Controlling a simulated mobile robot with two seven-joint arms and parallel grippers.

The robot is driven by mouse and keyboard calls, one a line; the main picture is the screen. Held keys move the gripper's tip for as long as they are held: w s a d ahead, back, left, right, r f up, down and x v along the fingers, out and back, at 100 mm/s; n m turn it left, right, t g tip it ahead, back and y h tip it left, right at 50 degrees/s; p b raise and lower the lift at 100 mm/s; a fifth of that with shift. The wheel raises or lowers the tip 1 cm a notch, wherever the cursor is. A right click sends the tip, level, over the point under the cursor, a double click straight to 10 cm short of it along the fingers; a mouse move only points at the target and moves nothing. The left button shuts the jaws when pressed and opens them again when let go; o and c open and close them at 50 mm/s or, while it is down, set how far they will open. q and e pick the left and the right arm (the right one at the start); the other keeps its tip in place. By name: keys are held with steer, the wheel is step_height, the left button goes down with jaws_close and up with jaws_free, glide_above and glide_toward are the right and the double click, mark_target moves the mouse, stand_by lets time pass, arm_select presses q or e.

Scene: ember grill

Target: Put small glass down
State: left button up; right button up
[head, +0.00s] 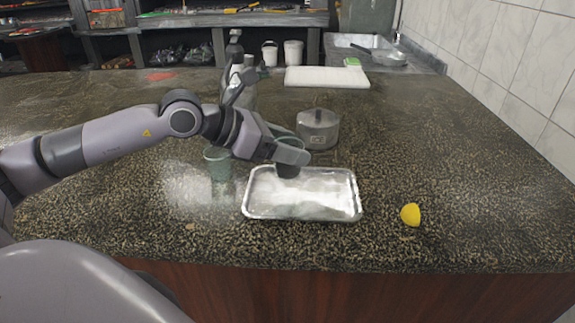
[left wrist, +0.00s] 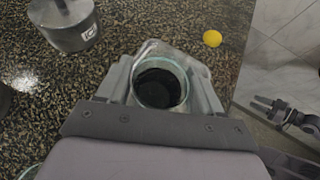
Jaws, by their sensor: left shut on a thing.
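My left gripper (head: 290,156) is shut on a small glass (head: 288,171), with one finger on each side of it. The glass is upright, with a dark inside, at the far edge of the shiny metal tray (head: 253,205). I cannot tell whether its base touches anything. In the left wrist view the glass (left wrist: 158,84) sits between the fingers, and part of the tray shows beyond it. What looks like my right gripper (left wrist: 283,111) shows small at the right of the left wrist view.
A greenish glass (head: 218,163) stands left of the tray. A metal pot (head: 318,129) stands just behind. A yellow lemon half (head: 411,214) lies right of the tray. A bottle stands behind my arm. A white board (head: 327,78) lies farther back. The right counter is mostly clear.

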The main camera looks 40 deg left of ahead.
mark_target(287, 167)
arm_select(q)
step_height(287, 167, down, 4)
steer(key=shift+f, duration=0.15)
steer(key=shift+f, duration=0.15)
steer(key=o, duration=1.2)
